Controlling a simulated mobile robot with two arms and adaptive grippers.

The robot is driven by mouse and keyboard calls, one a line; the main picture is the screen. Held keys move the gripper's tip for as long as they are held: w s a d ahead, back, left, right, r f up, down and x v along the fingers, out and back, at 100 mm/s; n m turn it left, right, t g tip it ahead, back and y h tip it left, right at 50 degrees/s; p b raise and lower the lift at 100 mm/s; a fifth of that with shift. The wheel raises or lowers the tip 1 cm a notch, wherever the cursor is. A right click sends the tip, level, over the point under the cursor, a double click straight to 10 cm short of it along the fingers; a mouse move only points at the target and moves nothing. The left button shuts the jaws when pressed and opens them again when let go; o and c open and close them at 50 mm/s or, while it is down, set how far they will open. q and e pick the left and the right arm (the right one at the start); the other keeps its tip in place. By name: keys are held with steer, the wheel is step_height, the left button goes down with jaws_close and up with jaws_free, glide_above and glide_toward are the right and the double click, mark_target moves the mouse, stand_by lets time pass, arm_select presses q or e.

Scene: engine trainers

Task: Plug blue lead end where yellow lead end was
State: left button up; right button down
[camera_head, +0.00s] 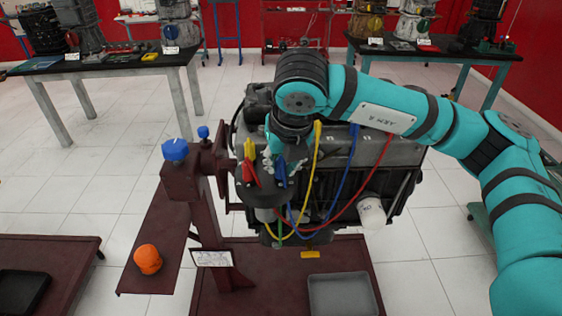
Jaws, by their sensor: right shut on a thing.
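My right gripper (281,168) points down from the wrist over a dark round part at the front of the engine (400,150). It is shut, apparently on the blue lead end (282,178); the contact is small and partly hidden. The yellow lead end (248,149) and a red lead end (251,174) stand just left of the gripper. The yellow lead (313,170), blue lead (345,175) and red lead (372,172) loop from the engine's top down its front. The socket under the blue end cannot be made out. My left gripper is out of view.
The engine hangs on a dark red stand (207,210) with blue knobs (175,149). A white cylinder (371,212) juts from the engine front. Tables with other engines stand behind.

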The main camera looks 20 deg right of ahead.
stand_by(0.5)
steer(key=shift+r+n+y, duration=0.4)
steer(key=shift+r+n, duration=0.6)
steer(key=shift+r, duration=0.4)
steer(key=shift+r+n+y+p, duration=0.7)
steer(key=shift+r+n+p, duration=0.2)
steer(key=shift+r+n, duration=1.1)
steer(key=shift+r, duration=0.15)
steer(key=shift+d+b, duration=0.1)
steer(key=shift+b, duration=0.2)
steer(key=shift+f, duration=0.2)
steer(key=shift+f+b, duration=2.55)
steer(key=shift+b, duration=0.05)
